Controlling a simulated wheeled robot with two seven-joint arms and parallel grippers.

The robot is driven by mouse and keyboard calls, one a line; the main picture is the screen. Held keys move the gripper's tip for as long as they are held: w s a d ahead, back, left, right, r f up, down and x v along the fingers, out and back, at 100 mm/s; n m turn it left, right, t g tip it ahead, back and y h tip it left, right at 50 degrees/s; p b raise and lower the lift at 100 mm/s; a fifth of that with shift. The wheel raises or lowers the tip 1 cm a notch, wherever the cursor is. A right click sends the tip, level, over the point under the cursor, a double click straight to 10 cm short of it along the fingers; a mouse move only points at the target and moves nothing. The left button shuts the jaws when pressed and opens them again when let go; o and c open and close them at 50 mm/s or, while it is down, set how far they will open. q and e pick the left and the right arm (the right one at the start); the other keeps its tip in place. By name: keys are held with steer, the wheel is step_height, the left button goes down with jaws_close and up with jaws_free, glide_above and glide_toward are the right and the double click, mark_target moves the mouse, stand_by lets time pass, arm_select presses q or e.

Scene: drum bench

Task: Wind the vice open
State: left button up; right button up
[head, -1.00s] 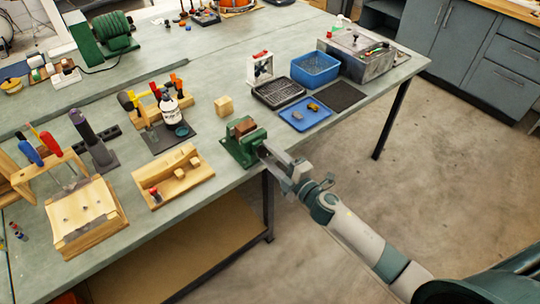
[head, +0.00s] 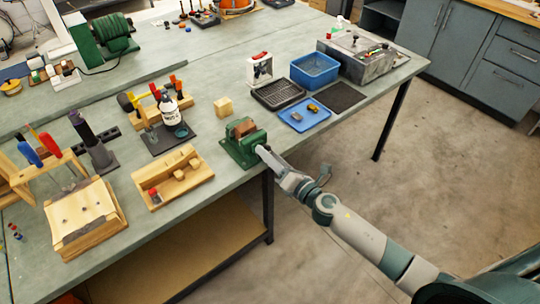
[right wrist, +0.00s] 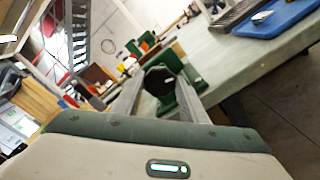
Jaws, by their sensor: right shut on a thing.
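The green vice (head: 238,152) is at the near edge of the bench. A brown block (head: 244,129) sits at its top between the jaws; I cannot tell how wide the jaw gap is. My right gripper (head: 262,151) reaches the vice's front from the right, at the handle end. In the right wrist view, the dark round handle (right wrist: 157,80) lies between the two fingers of my right gripper (right wrist: 160,88), which is shut on it. The green vice body (right wrist: 187,97) shows behind. The fingers hide much of the handle in the head view. My left gripper is out of view.
A small wooden cube (head: 223,106) stands behind the vice. A wooden tray (head: 152,190) lies to its left. A blue tray (head: 290,122) and a black tray (head: 268,97) lie to its right. Open floor is in front of the bench.

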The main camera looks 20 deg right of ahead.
steer(key=n, duration=0.4)
steer(key=shift+r+n, duration=0.2)
steer(key=shift+n, duration=0.2)
steer(key=o, duration=0.7)
steer(key=shift+w, duration=0.1)
steer(key=o, duration=0.3)
steer(key=shift+a, duration=0.1)
steer(key=shift+o, duration=0.2)
steer(key=shift+w+f, duration=0.1)
steer(key=shift+f, duration=0.05)
